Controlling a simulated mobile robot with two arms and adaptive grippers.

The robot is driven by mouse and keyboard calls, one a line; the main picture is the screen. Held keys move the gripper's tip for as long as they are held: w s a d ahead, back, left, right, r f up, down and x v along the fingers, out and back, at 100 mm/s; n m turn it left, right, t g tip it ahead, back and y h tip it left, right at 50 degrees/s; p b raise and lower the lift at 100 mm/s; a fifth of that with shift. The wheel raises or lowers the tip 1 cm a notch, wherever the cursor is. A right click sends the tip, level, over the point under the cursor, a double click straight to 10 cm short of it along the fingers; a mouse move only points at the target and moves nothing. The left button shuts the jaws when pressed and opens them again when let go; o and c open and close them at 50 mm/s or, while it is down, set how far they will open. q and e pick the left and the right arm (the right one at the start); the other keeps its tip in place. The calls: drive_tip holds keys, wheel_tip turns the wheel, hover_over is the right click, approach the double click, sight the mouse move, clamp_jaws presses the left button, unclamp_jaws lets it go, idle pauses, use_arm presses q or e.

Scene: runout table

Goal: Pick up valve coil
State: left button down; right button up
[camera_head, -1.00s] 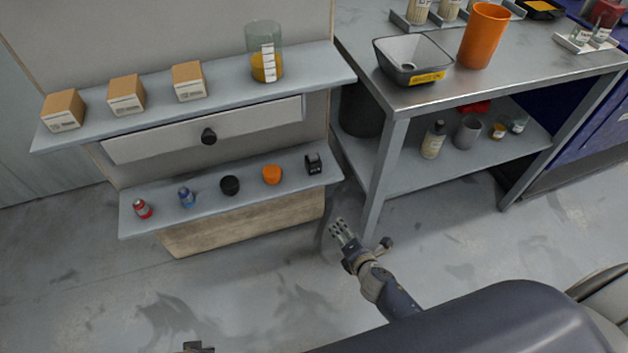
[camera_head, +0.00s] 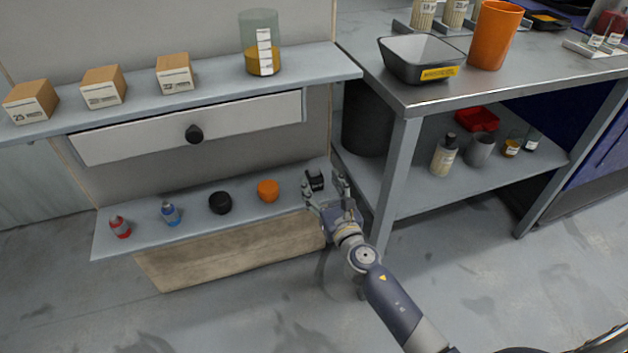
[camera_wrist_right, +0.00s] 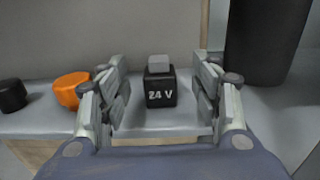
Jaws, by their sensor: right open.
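The valve coil (camera_head: 314,180) is a small black block at the right end of the lower shelf. In the right wrist view the valve coil (camera_wrist_right: 160,88) stands upright, marked "24 V", with a grey top. My right gripper (camera_head: 327,192) is open at the shelf's front edge. In the right wrist view its fingers (camera_wrist_right: 163,100) lie left and right of the coil, with gaps on both sides; the coil is a little beyond or level with the tips. My left gripper is not in view.
An orange cap (camera_head: 268,190), a black cap (camera_head: 220,203), a blue bottle (camera_head: 171,214) and a red bottle (camera_head: 120,227) share the lower shelf (camera_head: 145,232). A drawer (camera_head: 245,122) is above. A table leg (camera_head: 397,180) and a dark bin (camera_head: 366,122) stand right of the coil.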

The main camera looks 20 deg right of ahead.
sight(316, 173)
drive_tip(key=shift+w+a+r+b, duration=0.1)
drive_tip(key=shift+w+b, duration=0.1)
drive_tip(key=shift+w, duration=1.25)
drive_tip(key=shift+w+a+b, duration=0.1)
drive_tip(key=shift+w+b, duration=0.05)
drive_tip(key=shift+w, duration=1.3)
drive_tip(key=shift+c, duration=0.5)
drive_tip(key=c, duration=1.2)
